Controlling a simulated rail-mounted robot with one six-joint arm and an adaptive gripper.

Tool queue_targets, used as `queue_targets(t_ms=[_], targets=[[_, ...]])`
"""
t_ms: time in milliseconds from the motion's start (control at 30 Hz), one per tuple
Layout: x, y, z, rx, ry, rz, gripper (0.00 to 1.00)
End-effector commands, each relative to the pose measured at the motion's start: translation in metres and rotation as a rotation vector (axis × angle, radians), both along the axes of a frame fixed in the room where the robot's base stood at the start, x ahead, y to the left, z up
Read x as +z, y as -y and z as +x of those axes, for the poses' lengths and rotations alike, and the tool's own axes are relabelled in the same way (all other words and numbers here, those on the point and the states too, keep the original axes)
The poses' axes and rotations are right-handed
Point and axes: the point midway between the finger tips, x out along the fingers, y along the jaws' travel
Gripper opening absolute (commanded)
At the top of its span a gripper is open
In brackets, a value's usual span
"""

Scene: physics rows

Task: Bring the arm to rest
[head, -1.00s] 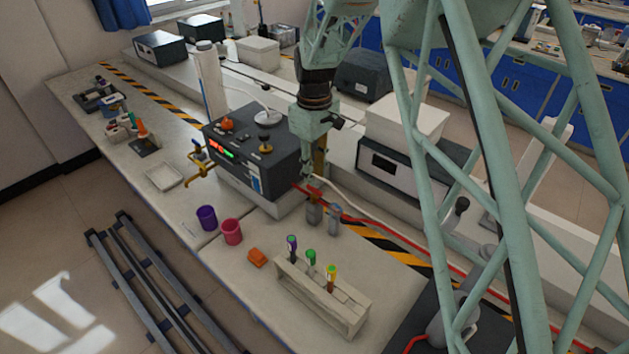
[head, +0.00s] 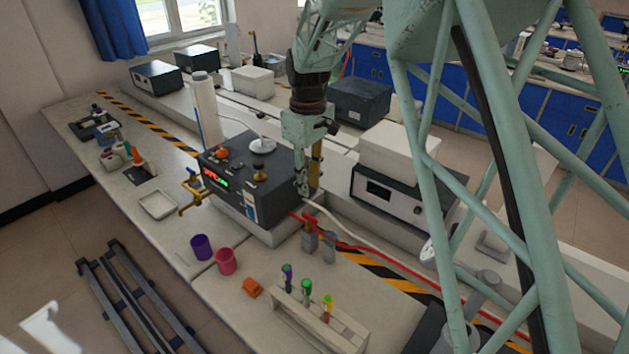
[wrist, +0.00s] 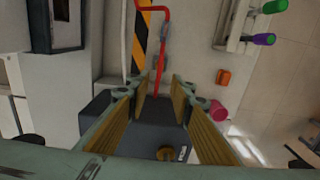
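My gripper (head: 308,190) hangs fingers-down from the arm, above the bench at the right side of the dark control box (head: 240,181). In the wrist view my gripper (wrist: 163,98) has its two yellow-lined fingers spread apart. Only the bench, the red hose and the dark box (wrist: 150,138) show between them, so it is empty.
A wooden rack (head: 320,325) with colour-capped tubes stands at the front. Purple (head: 201,247) and pink (head: 226,261) cups and an orange block (head: 252,288) are left of it. A red hose (head: 375,252) crosses the bench. A white-topped instrument (head: 393,197) stands right of my gripper.

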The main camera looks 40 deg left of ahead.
Motion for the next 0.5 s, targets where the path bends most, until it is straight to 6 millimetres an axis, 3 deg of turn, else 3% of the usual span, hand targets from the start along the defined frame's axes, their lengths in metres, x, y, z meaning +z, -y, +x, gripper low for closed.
queue_targets(t_ms=[333,500], targets=[[0.000,0.000,0.000,-0.001,0.000,0.000,0.21],[0.012,0.012,0.011,-0.028,0.011,0.009,0.21]])
